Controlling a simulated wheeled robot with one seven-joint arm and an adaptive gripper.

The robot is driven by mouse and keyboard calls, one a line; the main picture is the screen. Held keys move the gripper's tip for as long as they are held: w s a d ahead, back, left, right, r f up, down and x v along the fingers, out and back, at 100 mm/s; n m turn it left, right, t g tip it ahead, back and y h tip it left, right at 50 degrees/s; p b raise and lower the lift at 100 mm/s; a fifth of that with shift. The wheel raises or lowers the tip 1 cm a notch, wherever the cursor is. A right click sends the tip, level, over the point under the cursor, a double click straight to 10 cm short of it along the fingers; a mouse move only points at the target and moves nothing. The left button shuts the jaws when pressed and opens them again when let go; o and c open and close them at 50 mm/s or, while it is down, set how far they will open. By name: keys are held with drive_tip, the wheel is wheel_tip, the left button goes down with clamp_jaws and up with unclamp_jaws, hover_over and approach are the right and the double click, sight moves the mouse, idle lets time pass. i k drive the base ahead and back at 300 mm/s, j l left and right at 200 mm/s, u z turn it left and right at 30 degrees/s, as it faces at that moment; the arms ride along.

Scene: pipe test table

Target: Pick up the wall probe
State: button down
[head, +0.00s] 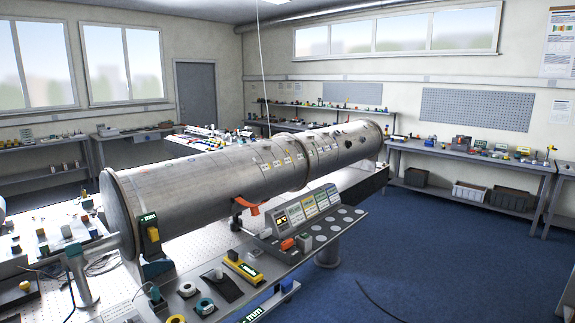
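A large grey metal pipe (215,175) lies across a long table, running from the near left to the far right. I cannot tell for sure which item is the wall probe. A yellow and dark device marked "mm" (151,228) sits at the pipe's near end. A yellow and black device (243,268) lies on the grey front shelf (300,262). My gripper is not in view.
A sloped panel with several displays (308,208) stands on the shelf, near an orange-red handle (254,209) at the pipe. Benches with small items (470,152) line the walls. The blue floor (440,240) at right is mostly clear, with a dark cable (378,303) on it.

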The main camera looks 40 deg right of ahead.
sight(156, 293)
drive_tip(key=i+l+u, duration=0.15)
drive_tip(key=i+u, duration=0.25)
drive_tip(key=i+l+u, duration=0.2)
drive_tip(key=u, duration=0.25)
drive_tip(key=i+l+u, duration=0.25)
drive_tip(key=l+u, duration=0.15)
